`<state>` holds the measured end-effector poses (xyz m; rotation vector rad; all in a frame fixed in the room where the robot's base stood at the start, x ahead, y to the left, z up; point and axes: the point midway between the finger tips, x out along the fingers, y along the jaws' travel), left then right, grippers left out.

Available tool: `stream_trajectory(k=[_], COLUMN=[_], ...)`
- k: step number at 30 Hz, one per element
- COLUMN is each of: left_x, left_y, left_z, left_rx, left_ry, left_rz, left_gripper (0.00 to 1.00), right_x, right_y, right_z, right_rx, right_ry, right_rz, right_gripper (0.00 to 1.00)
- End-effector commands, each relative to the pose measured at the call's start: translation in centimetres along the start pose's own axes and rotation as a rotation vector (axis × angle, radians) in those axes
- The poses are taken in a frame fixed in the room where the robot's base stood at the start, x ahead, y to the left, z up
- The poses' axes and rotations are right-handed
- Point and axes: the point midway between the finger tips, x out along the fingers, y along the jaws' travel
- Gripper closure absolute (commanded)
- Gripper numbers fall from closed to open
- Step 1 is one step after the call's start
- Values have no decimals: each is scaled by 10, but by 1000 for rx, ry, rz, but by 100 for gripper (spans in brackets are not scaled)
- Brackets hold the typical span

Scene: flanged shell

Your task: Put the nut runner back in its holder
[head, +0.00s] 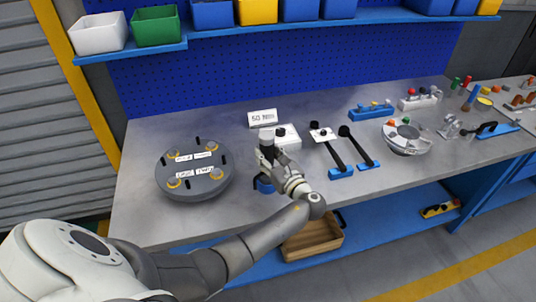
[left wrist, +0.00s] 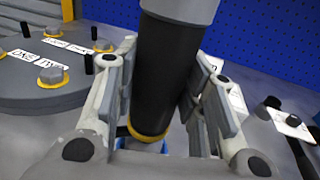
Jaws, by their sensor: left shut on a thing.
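The nut runner (left wrist: 170,70) is a dark cylinder with a grey upper part and a yellow ring near its lower end. It stands roughly upright, and its top (head: 267,135) shows in the head view. My left gripper (head: 270,156) is shut on it, with one finger pad on each side of the dark body in the left wrist view (left wrist: 165,88). A blue holder (head: 264,186) is below the gripper, partly hidden by my arm; a bit of blue also shows under the tool in the left wrist view. I cannot tell whether the tool's end is inside it. My right gripper is not in view.
A round grey flanged shell (head: 194,190) with labels and yellow-ringed bolts lies left of the gripper. A white block (head: 287,137) and a "50" sign (head: 262,118) stand close behind. Two black-handled tools in blue holders (head: 341,172) are to the right.

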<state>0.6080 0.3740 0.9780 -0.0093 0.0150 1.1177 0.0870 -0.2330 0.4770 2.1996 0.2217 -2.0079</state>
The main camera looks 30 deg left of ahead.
Motion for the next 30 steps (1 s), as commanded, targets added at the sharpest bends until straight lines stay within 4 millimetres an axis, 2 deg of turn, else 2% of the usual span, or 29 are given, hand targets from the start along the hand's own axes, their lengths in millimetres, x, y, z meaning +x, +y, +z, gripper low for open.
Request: stream_trajectory(k=[30], left_x=[1], left_y=[-1], left_z=[-21], left_rx=[-3], left_ry=[-5], left_rz=[-1], left_gripper=[100], right_x=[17], right_y=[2], right_z=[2], right_rx=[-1], right_ry=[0], right_rz=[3], right_gripper=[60])
